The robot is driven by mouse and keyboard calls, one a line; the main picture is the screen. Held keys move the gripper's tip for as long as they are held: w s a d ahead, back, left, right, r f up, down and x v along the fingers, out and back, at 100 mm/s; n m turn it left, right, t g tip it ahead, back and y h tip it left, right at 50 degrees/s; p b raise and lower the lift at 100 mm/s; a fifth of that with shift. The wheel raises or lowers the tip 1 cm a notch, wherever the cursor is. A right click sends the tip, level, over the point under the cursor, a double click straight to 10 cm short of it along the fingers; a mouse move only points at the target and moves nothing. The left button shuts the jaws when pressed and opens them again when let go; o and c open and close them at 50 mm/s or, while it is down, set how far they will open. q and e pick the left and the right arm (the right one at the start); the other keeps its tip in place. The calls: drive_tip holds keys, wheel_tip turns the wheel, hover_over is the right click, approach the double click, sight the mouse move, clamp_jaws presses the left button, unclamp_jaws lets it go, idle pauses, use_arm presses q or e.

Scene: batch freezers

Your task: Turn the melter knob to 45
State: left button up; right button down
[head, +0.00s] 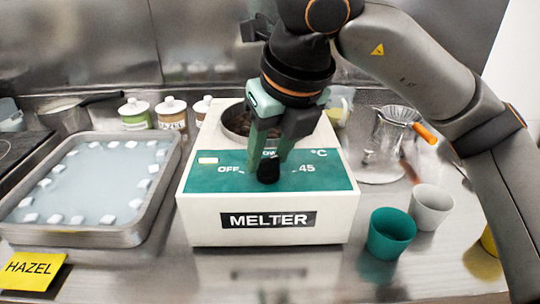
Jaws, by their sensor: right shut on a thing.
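The melter (330,215) is a white box with a green front panel marked OFF on the left and 45 °C on the right. Its black knob (268,171) sits on the panel between these marks. My right gripper (270,165) comes down from above and is shut on the knob. The fingers cover part of the knob and the lettering above it, so I cannot tell where the knob points. A round well with dark contents is open in the melter's top, partly hidden by the gripper. My left gripper is not in view.
A metal tray (133,236) with white cubes on a pale surface stands left of the melter, beside a yellow HAZEL card (32,270). A green cup (390,234) and a white cup (431,207) stand at right. Lidded jars (171,114) stand behind.

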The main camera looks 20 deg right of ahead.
drive_tip(key=shift+m, duration=0.6)
drive_tip(key=shift+h, duration=0.3)
drive_tip(key=shift+c, duration=2.2)
unclamp_jaws()
drive_tip(key=p+v, duration=0.2)
drive_tip(key=v, duration=1)
drive_tip(key=shift+r+p, duration=0.3)
drive_tip(key=shift+p, duration=0.05)
